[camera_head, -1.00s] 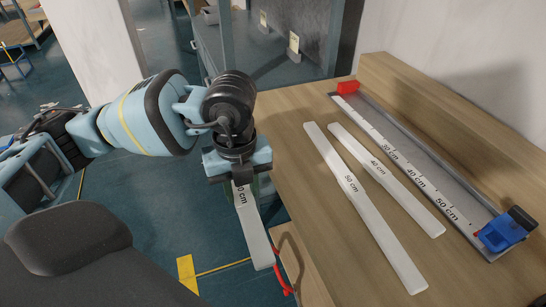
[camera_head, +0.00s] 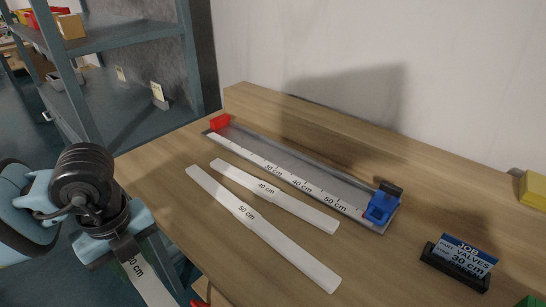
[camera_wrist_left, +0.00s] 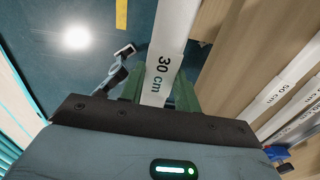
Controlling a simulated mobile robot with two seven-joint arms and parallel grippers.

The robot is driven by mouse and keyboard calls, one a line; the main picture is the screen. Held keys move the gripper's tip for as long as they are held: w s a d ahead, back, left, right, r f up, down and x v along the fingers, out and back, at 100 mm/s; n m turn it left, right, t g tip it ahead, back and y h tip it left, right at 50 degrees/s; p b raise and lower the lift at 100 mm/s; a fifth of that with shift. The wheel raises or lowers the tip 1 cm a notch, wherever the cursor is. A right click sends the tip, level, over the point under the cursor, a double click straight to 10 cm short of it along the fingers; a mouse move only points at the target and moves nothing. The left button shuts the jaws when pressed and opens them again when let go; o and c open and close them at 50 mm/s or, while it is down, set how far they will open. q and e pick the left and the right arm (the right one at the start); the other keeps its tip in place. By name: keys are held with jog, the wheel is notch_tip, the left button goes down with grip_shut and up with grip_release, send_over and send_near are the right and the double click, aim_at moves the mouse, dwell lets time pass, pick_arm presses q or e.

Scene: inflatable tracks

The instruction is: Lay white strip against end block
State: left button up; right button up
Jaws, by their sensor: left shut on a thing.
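My left gripper (camera_head: 128,256) is at the lower left of the head view, off the table's left edge. It is shut on a white strip (camera_head: 148,285) marked 30 cm, which runs out of the bottom of that view. In the left wrist view the 30 cm strip (camera_wrist_left: 168,50) passes between the green fingers (camera_wrist_left: 160,92). A grey measuring tray (camera_head: 352,192) with a printed scale lies on the table. A red end block (camera_head: 220,121) sits at its far left end, a blue clamp (camera_head: 381,207) at its right end. My right gripper is not in view.
White strips marked 40 cm (camera_head: 285,203) and 50 cm (camera_head: 270,235) lie in front of the tray on the wooden table (camera_head: 150,170). A yellow block (camera_head: 533,190) is at the right edge.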

pick_arm(q)
jog(key=m, duration=0.7)
jog(key=shift+w+d, duration=0.3)
jog(key=shift+d, duration=0.1)
jog(key=m, duration=0.5)
jog(key=shift+w+d+m, duration=0.25)
jog(key=shift+m, duration=0.05)
jog(key=w+d+m, duration=0.1)
jog(key=m, duration=1)
jog(key=w+d+m, duration=0.1)
jog(key=m, duration=2.1)
jog(key=shift+w+d+f, duration=0.1)
jog(key=shift+w+d, duration=0.3)
